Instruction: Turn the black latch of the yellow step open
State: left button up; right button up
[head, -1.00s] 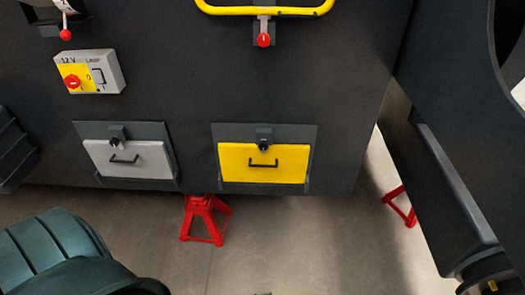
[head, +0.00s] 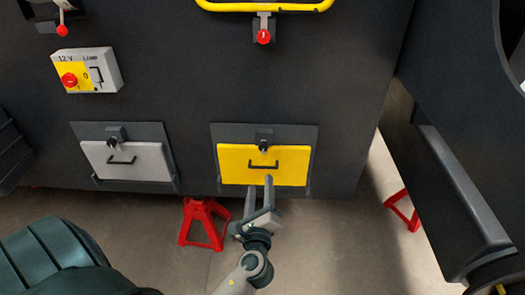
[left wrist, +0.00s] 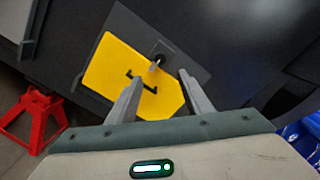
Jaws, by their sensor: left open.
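The yellow step (head: 235,166) is a flat panel, folded up against the dark chassis, with a black handle (head: 263,166) in its middle. The black latch (head: 264,144) sits at the step's top edge; it also shows in the left wrist view (left wrist: 158,60), with a pale tip over the yellow. My left gripper (head: 259,185) is open and empty, its two fingers pointing up at the lower part of the step. In the left wrist view the fingers (left wrist: 157,92) stand either side of the handle and below the latch, apart from both. My right gripper is not in view.
A grey step (head: 128,172) with its own latch is to the left. A 12 V switch box (head: 88,71) and a yellow rail (head: 265,9) are above. Red stands (head: 204,222) are on the floor below. A dark panel (head: 455,150) stands at the right.

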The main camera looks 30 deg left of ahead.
pick_arm(q)
jog(key=p, duration=0.2)
send_near(263, 148)
jog(key=x, duration=0.7)
jog(key=shift+w+a, duration=0.25)
jog(key=shift+a, duration=0.05)
jog(key=shift+w+a, duration=0.25)
jog(key=shift+w, duration=0.2)
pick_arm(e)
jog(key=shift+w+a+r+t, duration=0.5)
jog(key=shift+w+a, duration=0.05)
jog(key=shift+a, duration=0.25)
pick_arm(q)
jog(key=c, duration=0.9)
jog(key=shift+c, duration=0.8)
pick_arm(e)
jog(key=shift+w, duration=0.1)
